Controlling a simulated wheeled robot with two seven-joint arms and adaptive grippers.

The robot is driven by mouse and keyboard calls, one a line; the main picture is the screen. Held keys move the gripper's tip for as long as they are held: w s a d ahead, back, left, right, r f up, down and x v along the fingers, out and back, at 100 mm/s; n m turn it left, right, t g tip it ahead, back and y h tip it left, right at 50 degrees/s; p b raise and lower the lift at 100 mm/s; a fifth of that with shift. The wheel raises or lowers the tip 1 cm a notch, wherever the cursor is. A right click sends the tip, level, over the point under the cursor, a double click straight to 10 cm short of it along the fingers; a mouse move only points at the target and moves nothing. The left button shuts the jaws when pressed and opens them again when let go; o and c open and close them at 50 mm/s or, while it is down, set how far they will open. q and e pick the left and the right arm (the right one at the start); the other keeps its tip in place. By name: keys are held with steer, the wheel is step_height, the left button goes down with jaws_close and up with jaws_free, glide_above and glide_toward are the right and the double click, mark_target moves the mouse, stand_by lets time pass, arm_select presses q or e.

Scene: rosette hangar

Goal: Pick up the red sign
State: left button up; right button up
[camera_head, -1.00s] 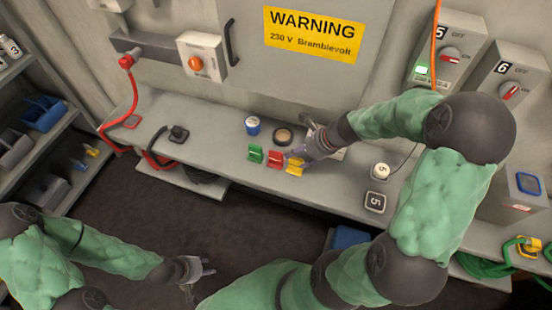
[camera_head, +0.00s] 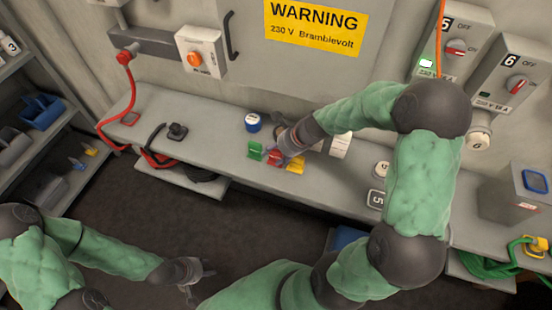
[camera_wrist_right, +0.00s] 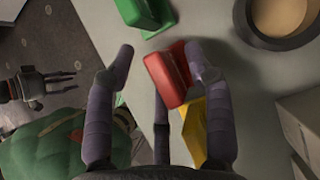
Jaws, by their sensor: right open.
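The red sign (camera_head: 274,157) stands on the grey bench between the green sign (camera_head: 255,150) and the yellow sign (camera_head: 296,165). In the right wrist view the red sign (camera_wrist_right: 168,75) lies between the spread fingers of my right gripper (camera_wrist_right: 163,85). The right gripper (camera_head: 283,149) is open and close over the red sign, partly covering it in the head view. I cannot tell whether a finger touches it. My left gripper (camera_head: 192,271) hangs low over the dark floor, away from the bench; its fingers look apart and empty.
A round dish (camera_wrist_right: 285,20) is close to the right gripper. The yellow sign (camera_wrist_right: 193,130) is right beside the red one.

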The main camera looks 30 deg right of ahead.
jaws_close()
steer(key=shift+r, duration=0.15)
